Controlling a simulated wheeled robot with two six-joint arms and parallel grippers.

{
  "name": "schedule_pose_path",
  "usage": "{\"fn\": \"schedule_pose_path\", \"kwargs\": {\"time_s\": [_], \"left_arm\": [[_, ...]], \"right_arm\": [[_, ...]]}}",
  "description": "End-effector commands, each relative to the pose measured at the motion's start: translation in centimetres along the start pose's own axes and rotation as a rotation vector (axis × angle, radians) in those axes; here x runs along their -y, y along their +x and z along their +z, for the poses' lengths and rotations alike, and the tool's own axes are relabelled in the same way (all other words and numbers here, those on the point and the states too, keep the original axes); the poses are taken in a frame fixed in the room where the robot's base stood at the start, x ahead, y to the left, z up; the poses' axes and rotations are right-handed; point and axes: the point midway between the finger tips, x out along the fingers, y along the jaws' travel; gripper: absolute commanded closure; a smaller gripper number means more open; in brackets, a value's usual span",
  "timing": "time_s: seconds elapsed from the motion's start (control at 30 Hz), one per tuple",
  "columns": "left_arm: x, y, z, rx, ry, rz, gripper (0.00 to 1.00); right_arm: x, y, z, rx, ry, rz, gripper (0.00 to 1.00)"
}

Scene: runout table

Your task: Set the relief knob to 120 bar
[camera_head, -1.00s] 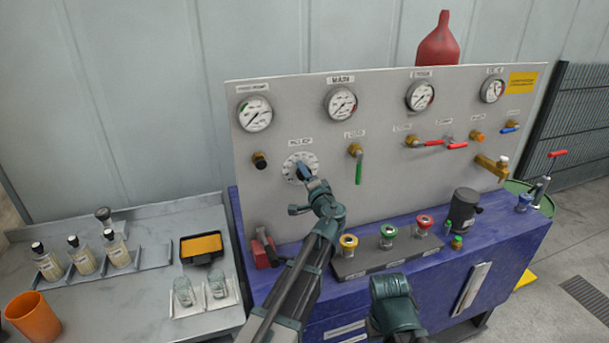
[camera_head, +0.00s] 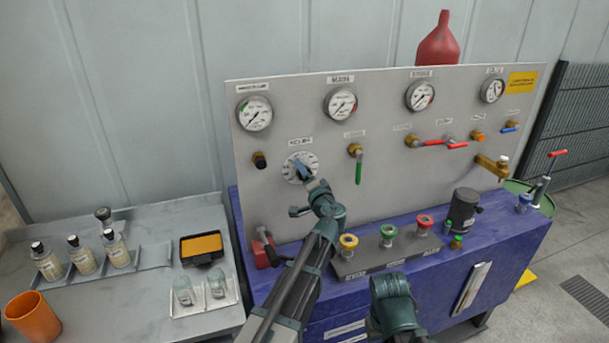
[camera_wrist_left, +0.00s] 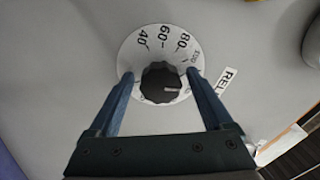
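The relief knob (camera_wrist_left: 160,83) is black and round, on a white dial (camera_wrist_left: 134,55) with numbers. Its white pointer line points right, toward the part of the scale by my right-hand finger. The marks 40, 60 and 80 are readable; the marks beyond are small or partly hidden by that finger. In the head view the dial (camera_head: 313,160) is on the grey panel, its knob covered by my gripper. My left gripper (camera_wrist_left: 161,77) is open, its fingers on either side of the knob with small gaps. Part of my right arm shows at the bottom of the head view; its fingers do not show.
Several gauges sit along the top of the panel (camera_head: 390,185). A green-handled valve (camera_head: 358,172) is close right of the dial, and a black knob (camera_head: 260,160) is to its left. Colored-ring fittings (camera_head: 388,233) stand below on the blue bench.

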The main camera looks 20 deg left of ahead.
Motion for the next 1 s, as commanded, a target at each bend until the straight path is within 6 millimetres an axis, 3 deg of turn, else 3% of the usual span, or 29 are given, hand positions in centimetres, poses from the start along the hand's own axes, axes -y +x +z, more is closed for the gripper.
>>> {"fn": "schedule_pose_path", "kwargs": {"time_s": [0.37, 0.8, 1.0], "left_arm": [[0.1, -0.8, 0.0, -0.001, 0.002, -0.001, 0.15], [0.1, -9.7, 0.1, -0.003, 0.001, 0.001, 0.15], [0.0, -12.5, 0.1, -0.002, 0.001, 0.000, 0.15]], "right_arm": [[0.0, 0.0, 0.0, 0.000, 0.000, 0.000, 0.50], [0.0, 0.0, 0.0, 0.000, 0.000, 0.000, 0.50], [0.0, 0.0, 0.0, 0.000, 0.000, 0.000, 0.50]]}}
